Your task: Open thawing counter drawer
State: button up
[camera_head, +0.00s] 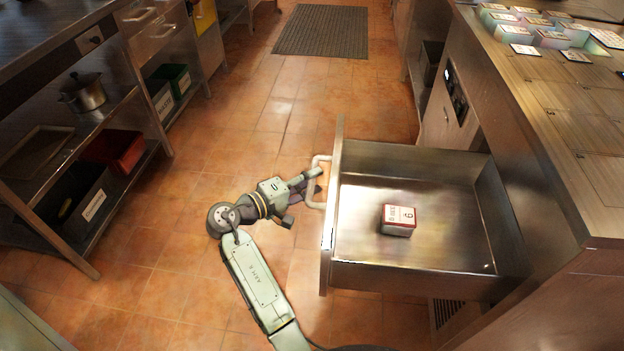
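The thawing counter drawer (440,278) is pulled well out of the steel counter (590,190) on the right, and its inside shows. A small box with a red and white label (398,220) sits in it. The drawer's pale bar handle (314,180) is on its left-facing front. My gripper (305,187) is at the handle, with its fingers pointing right towards it. The fingers look spread apart, one near the bar's upper part and one lower. I cannot tell whether they touch the handle.
A steel shelf unit (85,120) with a pot (84,92) and bins stands on the left. A dark floor mat (322,30) lies at the back. Small labelled containers (550,35) stand on the counter top.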

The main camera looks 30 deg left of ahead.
jog(key=v, duration=1.1)
jog(key=shift+s, duration=0.25)
